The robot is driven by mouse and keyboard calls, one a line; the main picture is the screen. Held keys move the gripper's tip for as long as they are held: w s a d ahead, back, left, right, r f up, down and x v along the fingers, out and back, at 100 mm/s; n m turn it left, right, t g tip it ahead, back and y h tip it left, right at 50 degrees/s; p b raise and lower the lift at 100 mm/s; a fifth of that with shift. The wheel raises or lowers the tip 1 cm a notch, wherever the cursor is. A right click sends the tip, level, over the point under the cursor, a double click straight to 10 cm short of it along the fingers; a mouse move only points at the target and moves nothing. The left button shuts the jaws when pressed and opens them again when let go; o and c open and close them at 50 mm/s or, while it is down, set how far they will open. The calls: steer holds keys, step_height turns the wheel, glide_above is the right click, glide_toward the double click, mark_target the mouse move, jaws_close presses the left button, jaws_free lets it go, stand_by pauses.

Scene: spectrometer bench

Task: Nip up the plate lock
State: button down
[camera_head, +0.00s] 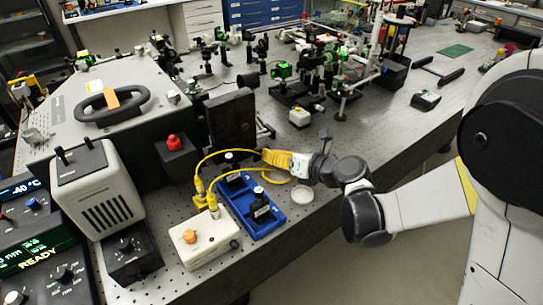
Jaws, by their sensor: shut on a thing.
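My gripper (272,158) reaches in from the right, low over the bench, with its yellow fingers pointing left. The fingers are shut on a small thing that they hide. I cannot make out the plate lock itself. A dark upright plate (231,120) stands just beyond and left of the fingers. The blue tray (271,222) lies nearer to me, below and left of the gripper, with dark small parts standing in it.
Yellow cables (212,163) loop close to my fingers from a cream box (203,242). A round pale dish (302,195) lies below my wrist. A red knob (173,142) sits on a black box left of the plate. Optics on posts (283,72) crowd the bench behind.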

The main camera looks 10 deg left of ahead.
steer(key=shift+w+r, duration=0.1)
stand_by(0.3)
steer(key=c, duration=1.4)
jaws_free()
steer(key=shift+a, duration=0.1)
steer(key=shift+c, duration=0.2)
